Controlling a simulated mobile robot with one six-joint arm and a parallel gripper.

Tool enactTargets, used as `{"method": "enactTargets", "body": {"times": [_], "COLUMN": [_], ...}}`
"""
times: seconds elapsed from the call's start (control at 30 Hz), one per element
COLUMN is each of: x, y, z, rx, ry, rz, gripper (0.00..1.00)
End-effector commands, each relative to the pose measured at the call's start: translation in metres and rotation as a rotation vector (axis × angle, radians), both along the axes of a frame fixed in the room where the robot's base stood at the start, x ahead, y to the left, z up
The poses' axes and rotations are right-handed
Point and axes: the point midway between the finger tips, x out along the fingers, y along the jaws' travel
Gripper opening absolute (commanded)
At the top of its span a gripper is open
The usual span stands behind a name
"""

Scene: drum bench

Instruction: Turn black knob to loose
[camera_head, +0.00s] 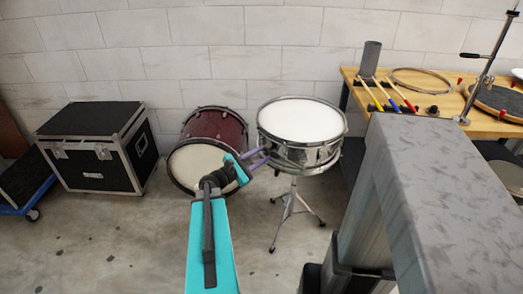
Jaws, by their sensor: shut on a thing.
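A snare drum (319,155) with a white head and a shiny metal shell stands on a thin chrome stand (291,212). My gripper (264,157), with purple fingers, reaches to the left side of this drum, just below its rim. The fingers are shut at the drum's edge, on what seems to be the black knob. The knob itself is too small and too covered by the fingers to make out. How far it is turned cannot be seen.
A dark red bass drum (216,128) lies behind my arm. A black case (97,150) and a blue dolly (30,207) are at the left. A wooden bench (455,105) with mallets and a hoop is at the right. The front left floor is clear.

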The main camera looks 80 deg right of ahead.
Motion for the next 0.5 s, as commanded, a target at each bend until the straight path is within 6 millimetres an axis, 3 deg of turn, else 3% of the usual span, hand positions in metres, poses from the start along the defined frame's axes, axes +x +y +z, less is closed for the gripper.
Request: {"method": "enactTargets", "body": {"times": [0.5], "x": [0.0037], "y": [-0.0010], "z": [-0.0015], "rx": [0.069], "ry": [0.086], "rz": [0.011], "gripper": [0.05]}}
